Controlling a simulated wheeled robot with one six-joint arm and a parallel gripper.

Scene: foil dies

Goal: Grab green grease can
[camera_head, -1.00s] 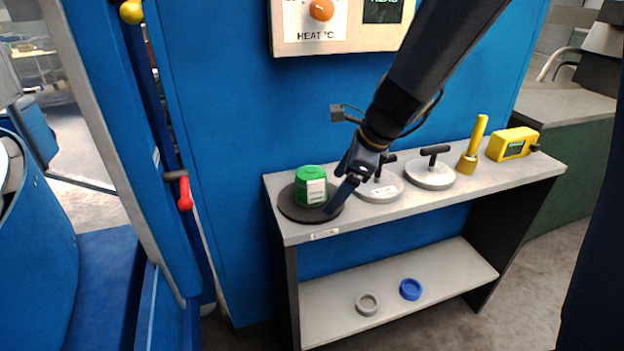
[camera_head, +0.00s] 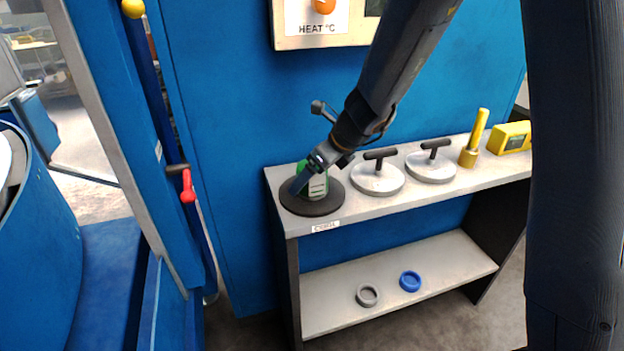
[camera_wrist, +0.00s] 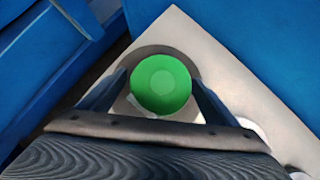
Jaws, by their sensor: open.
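The green grease can (camera_head: 317,185), with a white label on its side, stands upright on a dark round pad (camera_head: 312,206) at the left end of the shelf top. In the wrist view its round green lid (camera_wrist: 161,84) lies between the two fingers. My gripper (camera_head: 310,178) is open around the can, one finger on each side; it also shows in the wrist view (camera_wrist: 160,88). I cannot tell whether the fingers touch the can. In the head view, the gripper hides part of the can's top and left side.
On the grey shelf top (camera_head: 400,205), two round discs with black handles (camera_head: 377,177) (camera_head: 431,164), a yellow-handled brass tool (camera_head: 473,140) and a yellow device (camera_head: 511,137) stand to the right. A grey ring (camera_head: 367,295) and a blue ring (camera_head: 410,281) lie below. A blue wall stands behind.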

